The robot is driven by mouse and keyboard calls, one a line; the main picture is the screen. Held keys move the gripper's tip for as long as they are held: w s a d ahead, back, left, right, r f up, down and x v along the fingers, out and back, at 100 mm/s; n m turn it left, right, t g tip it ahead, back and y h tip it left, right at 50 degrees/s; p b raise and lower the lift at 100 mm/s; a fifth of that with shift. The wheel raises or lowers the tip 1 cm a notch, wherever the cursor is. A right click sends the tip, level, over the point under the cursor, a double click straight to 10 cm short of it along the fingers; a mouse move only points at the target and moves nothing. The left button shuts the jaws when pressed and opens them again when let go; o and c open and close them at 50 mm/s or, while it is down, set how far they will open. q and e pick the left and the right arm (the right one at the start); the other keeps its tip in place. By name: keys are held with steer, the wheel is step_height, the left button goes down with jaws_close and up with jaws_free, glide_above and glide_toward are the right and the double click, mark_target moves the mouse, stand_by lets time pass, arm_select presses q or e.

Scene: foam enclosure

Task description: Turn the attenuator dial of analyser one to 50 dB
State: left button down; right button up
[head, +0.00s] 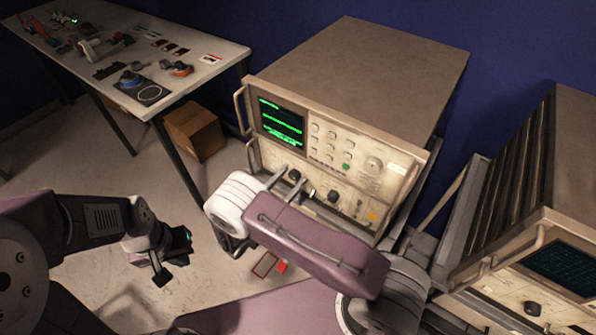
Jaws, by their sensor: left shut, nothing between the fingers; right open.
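A beige analyser (405,165) with a lit green screen (281,122) stands in the middle of the head view. Its lower panel has a black dial (294,175) and another black dial (333,196) further right. The dial scales are too small to read. My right gripper (288,186) is open in front of the lower panel, its fingers pointing at the area of the left black dial. I cannot tell whether they touch it. My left gripper (163,275) is shut and empty, low over the floor at the left, apart from the analyser.
A second analyser (535,270) with a dark screen stands at the right edge. A white table (215,72) with tools and small parts is at the back left, with a cardboard box (195,130) beneath it. The floor between table and analyser is mostly clear.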

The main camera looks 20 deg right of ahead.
steer(key=shift+s+a+r, duration=0.2)
steer(key=shift+a, duration=0.05)
steer(key=shift+s, duration=0.1)
steer(key=c, duration=0.5)
jaws_close()
arm_select(q)
steer(key=shift+s+a, duration=0.3)
steer(key=shift+s, duration=0.05)
steer(key=shift+f, duration=0.25)
arm_select(e)
steer(key=shift+f+m, duration=0.1)
steer(key=shift+m, duration=0.3)
steer(key=m+b, duration=0.2)
steer(key=shift+m, duration=0.4)
arm_select(q)
steer(key=shift+f+b, duration=1.2)
steer(key=shift+f, duration=0.75)
arm_select(e)
steer(key=shift+m, duration=2.1)
